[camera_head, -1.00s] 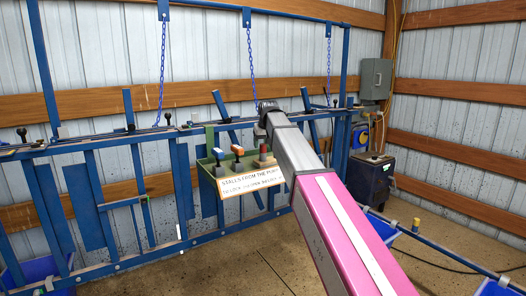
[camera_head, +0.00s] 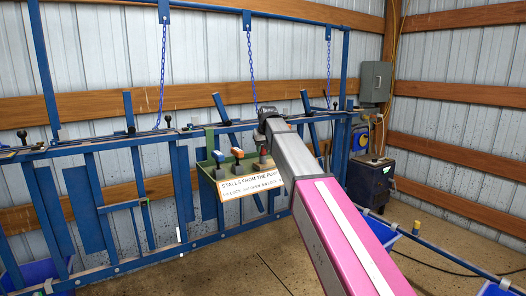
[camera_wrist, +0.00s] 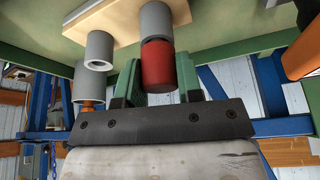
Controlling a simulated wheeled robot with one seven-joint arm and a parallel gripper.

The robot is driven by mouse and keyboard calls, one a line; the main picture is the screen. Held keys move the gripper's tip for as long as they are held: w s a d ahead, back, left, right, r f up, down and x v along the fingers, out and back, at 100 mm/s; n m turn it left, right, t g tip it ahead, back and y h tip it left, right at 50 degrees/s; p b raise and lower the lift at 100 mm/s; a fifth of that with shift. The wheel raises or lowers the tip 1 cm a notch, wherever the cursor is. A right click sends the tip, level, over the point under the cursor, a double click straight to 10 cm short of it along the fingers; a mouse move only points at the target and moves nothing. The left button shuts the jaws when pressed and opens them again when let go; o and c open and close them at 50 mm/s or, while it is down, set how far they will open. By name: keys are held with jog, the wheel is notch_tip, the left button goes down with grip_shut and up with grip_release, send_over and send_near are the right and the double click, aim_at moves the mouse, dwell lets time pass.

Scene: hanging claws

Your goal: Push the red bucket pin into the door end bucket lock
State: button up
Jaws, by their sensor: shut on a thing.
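The red bucket pin (camera_wrist: 157,64) is between the two green fingers of my gripper (camera_wrist: 157,82) in the wrist view, and the fingers are shut on it. Its far end is in line with a grey cylindrical lock (camera_wrist: 155,20) on a pale wooden strip. The pin meets or nearly meets that lock; I cannot tell how far it is inside. In the head view, the red pin (camera_head: 264,156) shows small at the right end of the green tray (camera_head: 212,165), below my gripper (camera_head: 263,130).
A second grey lock (camera_wrist: 98,50) sits left of the pin, with an orange pin (camera_wrist: 88,105) in a lower grey cylinder. The tray has a white sign (camera_head: 250,183) on its front. Blue stall bars (camera_head: 120,190) and hanging chains (camera_head: 252,60) stand behind.

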aim_at(263, 146)
jog(key=shift+r, duration=0.45)
notch_tip(263, 146, up, 2)
jog(key=shift+r, duration=0.25)
jog(key=s+a+r, duration=0.7)
jog(key=s, duration=0.2)
jog(key=shift+a, duration=0.15)
jog(key=shift+s+r, duration=0.1)
